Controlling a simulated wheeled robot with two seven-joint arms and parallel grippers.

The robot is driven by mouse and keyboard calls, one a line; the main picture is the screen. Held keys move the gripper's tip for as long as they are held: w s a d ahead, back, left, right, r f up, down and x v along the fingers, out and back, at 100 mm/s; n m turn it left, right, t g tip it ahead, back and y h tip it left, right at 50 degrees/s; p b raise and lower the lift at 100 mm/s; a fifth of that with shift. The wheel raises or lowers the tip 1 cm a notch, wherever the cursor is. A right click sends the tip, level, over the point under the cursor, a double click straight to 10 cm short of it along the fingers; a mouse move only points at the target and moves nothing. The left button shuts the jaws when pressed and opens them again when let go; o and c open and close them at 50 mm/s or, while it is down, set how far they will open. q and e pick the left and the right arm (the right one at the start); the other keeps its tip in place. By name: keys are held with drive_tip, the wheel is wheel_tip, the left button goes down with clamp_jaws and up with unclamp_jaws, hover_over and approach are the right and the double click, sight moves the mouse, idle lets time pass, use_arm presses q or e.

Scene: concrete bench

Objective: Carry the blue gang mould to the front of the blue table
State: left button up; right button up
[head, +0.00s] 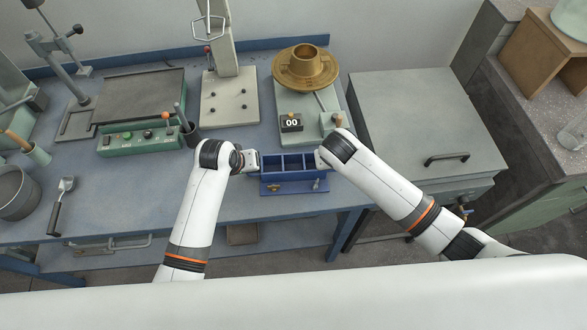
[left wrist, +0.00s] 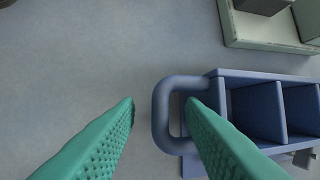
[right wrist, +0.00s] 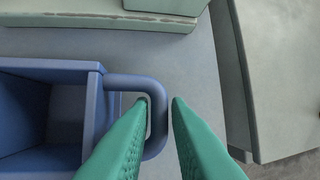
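The blue gang mould (head: 287,174), an open box with several compartments and a loop handle at each end, sits on the blue table (head: 150,192) near its front edge. My left gripper (head: 252,161) is at its left handle. In the left wrist view my left gripper (left wrist: 160,104) is open, one finger outside the handle (left wrist: 161,112) and one over its loop, with clear space beside the bar. My right gripper (head: 321,158) is at the right handle. In the right wrist view my right gripper (right wrist: 161,100) has its fingers close against both sides of the handle bar (right wrist: 157,125).
A pale green scale (head: 305,110) with a brass ring-shaped piece (head: 305,66) stands just behind the mould. A green control box (head: 140,140) and a scoop (head: 61,205) are to the left. A grey lidded cabinet (head: 425,120) stands right of the table.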

use_arm(q)
drive_tip(key=shift+x, duration=0.8)
use_arm(e)
drive_tip(key=shift+w+d+f, duration=0.15)
drive_tip(key=shift+w+f, duration=0.15)
drive_tip(key=shift+f, duration=0.35)
use_arm(q)
drive_tip(key=shift+r, duration=0.1)
drive_tip(key=shift+c, duration=0.3)
use_arm(e)
drive_tip(key=shift+c, duration=0.2)
use_arm(q)
drive_tip(key=shift+c, duration=1.4)
use_arm(e)
drive_tip(key=c, duration=0.3)
use_arm(q)
clamp_jaws()
use_arm(e)
clamp_jaws()
